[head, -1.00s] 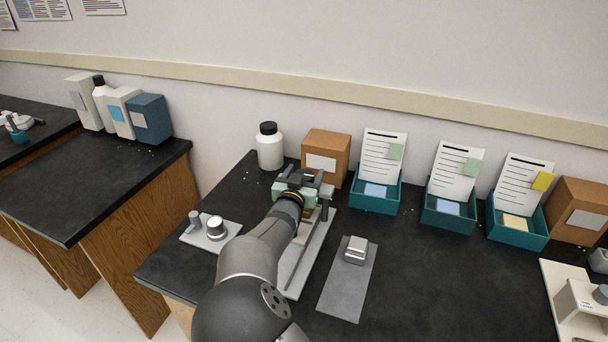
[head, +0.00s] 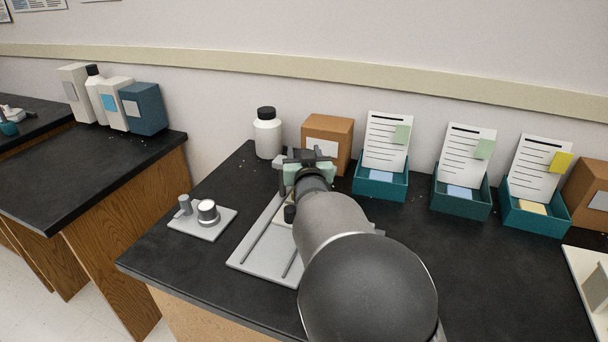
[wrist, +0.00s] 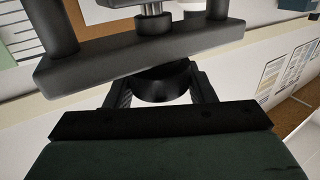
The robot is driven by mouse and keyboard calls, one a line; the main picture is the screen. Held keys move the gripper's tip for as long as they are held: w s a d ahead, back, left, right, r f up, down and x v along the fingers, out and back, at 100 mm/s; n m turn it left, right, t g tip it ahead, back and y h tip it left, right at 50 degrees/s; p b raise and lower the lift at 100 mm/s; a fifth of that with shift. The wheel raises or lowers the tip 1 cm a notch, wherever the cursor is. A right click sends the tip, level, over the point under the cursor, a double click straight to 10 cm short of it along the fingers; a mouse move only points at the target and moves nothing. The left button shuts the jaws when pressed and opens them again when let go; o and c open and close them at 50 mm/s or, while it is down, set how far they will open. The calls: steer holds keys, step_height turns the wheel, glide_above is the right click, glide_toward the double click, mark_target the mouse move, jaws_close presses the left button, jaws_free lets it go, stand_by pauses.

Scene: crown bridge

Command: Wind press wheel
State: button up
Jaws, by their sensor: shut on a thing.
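The press stands on the black bench, with a grey slotted base plate (head: 262,245). Its dark crossbar (head: 307,157) shows at the top, behind my gripper. In the wrist view a dark bar (wrist: 140,55) with thick uprights and a metal screw (wrist: 150,10) lies across the frame. My gripper (wrist: 160,92) has its two fingers on either side of a round black hub (wrist: 160,86), which looks like the press wheel's, and is shut on it. My forearm hides much of the press in the head view.
A small grey plate with two round metal pieces (head: 207,212) lies left of the press. A white bottle (head: 267,138) and a brown box (head: 328,140) stand behind it. Teal trays with cards (head: 380,187) line the back right.

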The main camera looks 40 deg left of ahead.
steer(key=shift+w+d+f+n+g+y+b, duration=0.1)
steer(key=shift+w+d+n+g+y+b, duration=0.05)
steer(key=shift+n+g+y+b, duration=0.3)
steer(key=shift+w+d+n+g+y+b, duration=0.1)
steer(key=shift+n+g+y+b, duration=0.1)
steer(key=shift+n+g+y, duration=0.75)
steer(key=shift+g, duration=0.3)
steer(key=n+g+y+p, duration=0.1)
steer(key=g+p, duration=0.1)
steer(key=r+n+g+y+p, duration=0.1)
steer(key=n+g+p, duration=0.1)
steer(key=g+p, duration=0.1)
steer(key=shift+a+r+n+p, duration=0.1)
steer(key=shift+n+p, duration=0.2)
steer(key=shift+p, duration=0.05)
steer(key=n+g+y+p, duration=0.1)
steer(key=n+g+p, duration=0.2)
steer(key=g+p, duration=0.2)
steer(key=shift+s+a, duration=0.1)
steer(key=shift+s+f+n+g+h+p, duration=0.1)
steer(key=shift+f+n+g+h+p, duration=0.1)
steer(key=shift+n+g+p, duration=0.8)
steer(key=shift+f+n+g+h+p, duration=0.15)
steer(key=shift+n+g+p, duration=0.4)
steer(key=shift+g, duration=0.85)
steer(key=shift+f, duration=0.1)
steer(key=o, duration=1)
steer(key=shift+c, duration=0.2)
